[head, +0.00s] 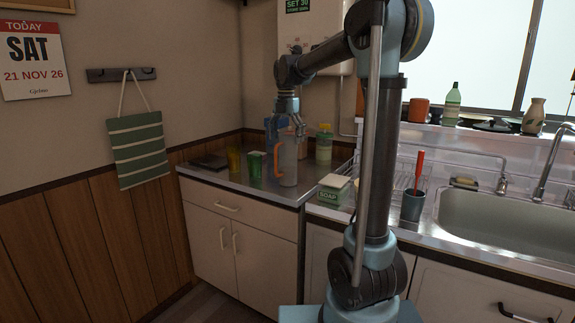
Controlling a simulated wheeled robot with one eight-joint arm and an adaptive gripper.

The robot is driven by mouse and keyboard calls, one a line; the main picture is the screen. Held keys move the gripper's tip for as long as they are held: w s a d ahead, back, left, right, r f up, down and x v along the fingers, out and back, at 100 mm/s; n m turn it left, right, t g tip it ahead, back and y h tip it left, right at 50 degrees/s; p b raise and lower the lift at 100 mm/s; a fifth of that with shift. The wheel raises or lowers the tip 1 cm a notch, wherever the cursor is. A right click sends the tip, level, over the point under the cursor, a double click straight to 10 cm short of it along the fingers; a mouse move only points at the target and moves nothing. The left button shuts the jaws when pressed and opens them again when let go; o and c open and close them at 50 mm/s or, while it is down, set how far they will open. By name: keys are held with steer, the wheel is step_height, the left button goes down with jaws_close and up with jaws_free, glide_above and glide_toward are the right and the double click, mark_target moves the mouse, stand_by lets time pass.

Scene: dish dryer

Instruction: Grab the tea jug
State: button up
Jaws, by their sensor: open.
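The tea jug appears to be the pale grey jug (289,166) with an orange handle (276,152) on the left, standing upright on the steel counter near its right front corner. My gripper (291,126) points down from my arm, directly above or just behind the jug's top in the picture. It is open. I cannot tell whether its fingers touch the jug or how far apart they are in depth. A blue item (271,128) shows beside the fingers and is partly hidden.
A yellow cup (234,160) and a green container (255,164) stand left of the jug. A soap box (333,190), a dish rack (408,172) and the sink (505,225) lie right.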

mark_target(287, 148)
steer(key=shift+d+f, duration=0.2)
steer(key=shift+f, duration=2.15)
steer(key=shift+c, duration=0.3)
steer(key=c, duration=2)
steer(key=shift+r, duration=0.15)
